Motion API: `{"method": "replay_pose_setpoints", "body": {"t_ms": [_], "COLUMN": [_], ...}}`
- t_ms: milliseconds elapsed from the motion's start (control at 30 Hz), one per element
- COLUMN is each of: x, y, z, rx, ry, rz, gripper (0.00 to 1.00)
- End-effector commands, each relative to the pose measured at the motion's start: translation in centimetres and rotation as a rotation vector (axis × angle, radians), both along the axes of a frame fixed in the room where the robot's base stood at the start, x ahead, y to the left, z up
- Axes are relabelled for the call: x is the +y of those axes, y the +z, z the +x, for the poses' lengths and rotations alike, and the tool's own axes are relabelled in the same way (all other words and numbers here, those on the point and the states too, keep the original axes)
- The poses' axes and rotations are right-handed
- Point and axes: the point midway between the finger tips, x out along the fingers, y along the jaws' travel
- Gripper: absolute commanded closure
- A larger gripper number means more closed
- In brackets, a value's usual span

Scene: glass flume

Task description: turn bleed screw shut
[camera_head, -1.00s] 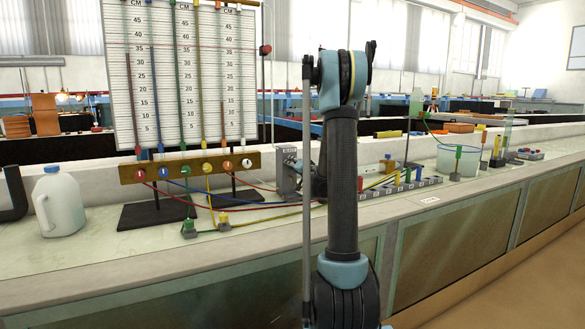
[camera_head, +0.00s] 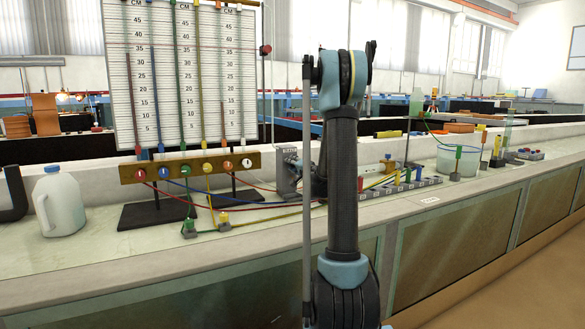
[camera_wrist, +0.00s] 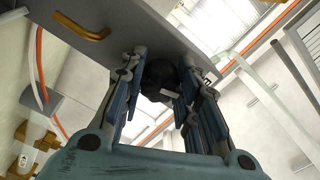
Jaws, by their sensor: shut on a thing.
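The bleed screw shows in the wrist view as a dark round knob (camera_wrist: 157,82) under a grey plate (camera_wrist: 130,28). My gripper (camera_wrist: 164,76) is shut on it, one finger on each side, and the fingers hide part of the knob. The knob's turn angle cannot be read. In the head view, the grey bleed block (camera_head: 286,172) stands on the bench just left of my arm. My arm covers most of the gripper and screw there.
A manometer board (camera_head: 185,70) with coloured tubes stands left of the block, above a brass manifold (camera_head: 180,170). Coloured hoses cross the bench near the block. A white jug (camera_head: 60,205) stands far left. A clear water tub (camera_head: 458,158) stands to the right.

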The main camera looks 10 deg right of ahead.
Motion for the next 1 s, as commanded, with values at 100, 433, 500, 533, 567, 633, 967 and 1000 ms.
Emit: {"method": "replay_pose_setpoints", "body": {"t_ms": [100,433,500,533,567,633,967,1000], "x": [-0.22,-0.28,-0.29,-0.28,-0.29,-0.3,-0.34,-0.35], "y": [-0.09,-0.12,-0.12,-0.13,-0.12,-0.13,-0.15,-0.15], "z": [-0.05,-0.07,-0.06,-0.08,-0.07,-0.08,-0.09,-0.1], "rx": [0.025,0.07,0.074,0.076,0.077,0.078,0.079,0.079], "ry": [-0.005,-0.006,-0.006,-0.006,-0.006,-0.007,-0.007,-0.007], "rz": [0.072,0.212,0.225,0.23,0.234,0.24,0.241,0.241], "gripper": [0.94,0.94,0.94,0.94,0.94,0.95,0.95,0.68]}}
